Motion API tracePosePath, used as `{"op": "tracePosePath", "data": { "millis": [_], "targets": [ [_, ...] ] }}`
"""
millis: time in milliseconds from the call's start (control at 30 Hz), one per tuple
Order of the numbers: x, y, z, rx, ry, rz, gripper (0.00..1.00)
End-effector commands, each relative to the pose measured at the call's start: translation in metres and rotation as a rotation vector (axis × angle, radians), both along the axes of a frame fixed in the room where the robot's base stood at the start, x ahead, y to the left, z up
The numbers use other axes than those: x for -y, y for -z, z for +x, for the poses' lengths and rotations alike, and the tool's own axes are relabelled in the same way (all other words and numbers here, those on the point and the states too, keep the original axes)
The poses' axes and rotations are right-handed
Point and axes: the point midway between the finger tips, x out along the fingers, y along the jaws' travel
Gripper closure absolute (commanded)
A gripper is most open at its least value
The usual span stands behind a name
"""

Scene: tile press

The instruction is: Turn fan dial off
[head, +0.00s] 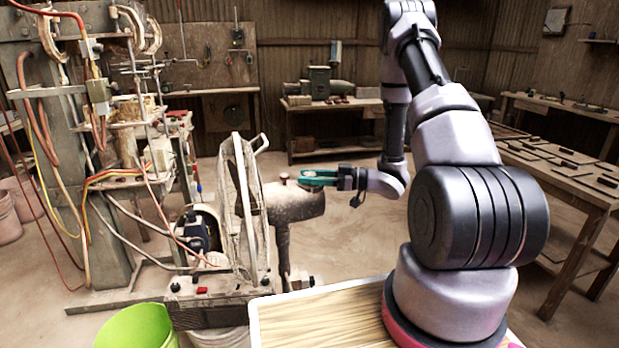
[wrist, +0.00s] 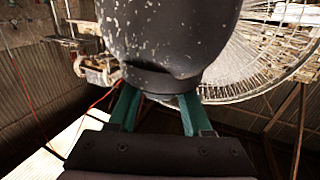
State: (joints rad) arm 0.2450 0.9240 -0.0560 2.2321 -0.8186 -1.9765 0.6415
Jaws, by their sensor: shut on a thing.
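The fan (head: 245,205) stands left of centre in the head view, its wire grille upright and its speckled dark motor housing (head: 295,203) on the right side. A small dark reddish knob, the fan dial (head: 284,177), shows at the top of the housing. My gripper (head: 304,179) reaches in from the right, with green fingers level at the housing. In the wrist view the housing (wrist: 170,35) fills the upper middle, and my gripper (wrist: 159,97) has its fingertips on both sides of its dark lower end. It is shut on the dial, whose gripped part is mostly hidden.
The wire grille (wrist: 265,55) is close to the right of the fingers in the wrist view. A press with hoses and cables (head: 90,130) stands at the left. A green bucket (head: 138,328) is at the front left. A workbench (head: 560,165) stands at the right.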

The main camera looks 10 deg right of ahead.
Motion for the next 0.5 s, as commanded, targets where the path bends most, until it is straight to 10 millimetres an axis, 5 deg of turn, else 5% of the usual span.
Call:
{"op": "tracePosePath", "data": {
  "millis": [500],
  "targets": [
    [0.0012, 0.0008, 0.0020, 0.004, -0.481, -0.002, 1.00]
  ]
}}
